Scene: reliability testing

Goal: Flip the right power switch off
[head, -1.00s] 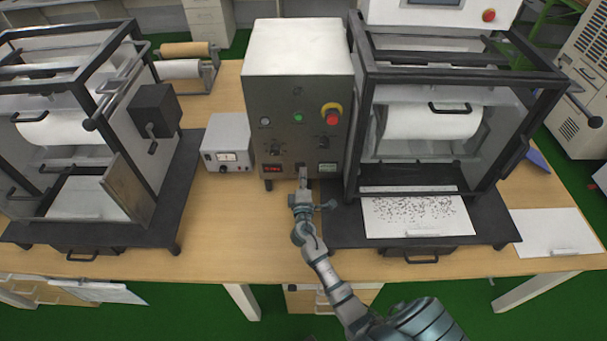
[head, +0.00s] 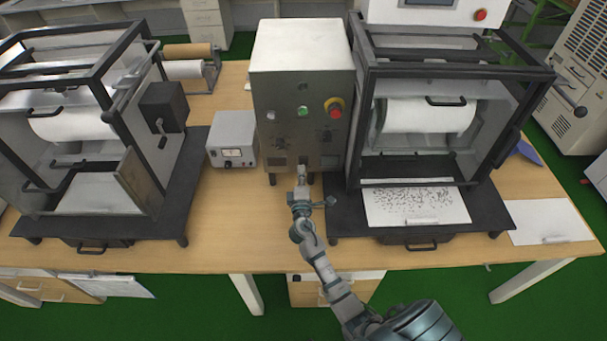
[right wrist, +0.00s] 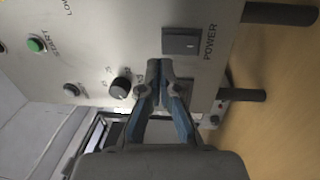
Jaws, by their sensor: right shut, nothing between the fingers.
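The control box (head: 302,90) stands mid-table with a dark front panel. In the right wrist view the dark power switch (right wrist: 181,41) sits beside the word POWER. My right gripper (right wrist: 160,67) is shut and empty, its tips close to the panel just beside the switch; contact cannot be told. The panel's small display windows look dark. My left gripper is out of view.
A red stop button (head: 335,109) and a green start button (right wrist: 37,44) are on the panel, with a black knob (right wrist: 121,86) near my fingers. A small grey meter box (head: 232,138) stands to the left. Framed roller machines stand on both sides.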

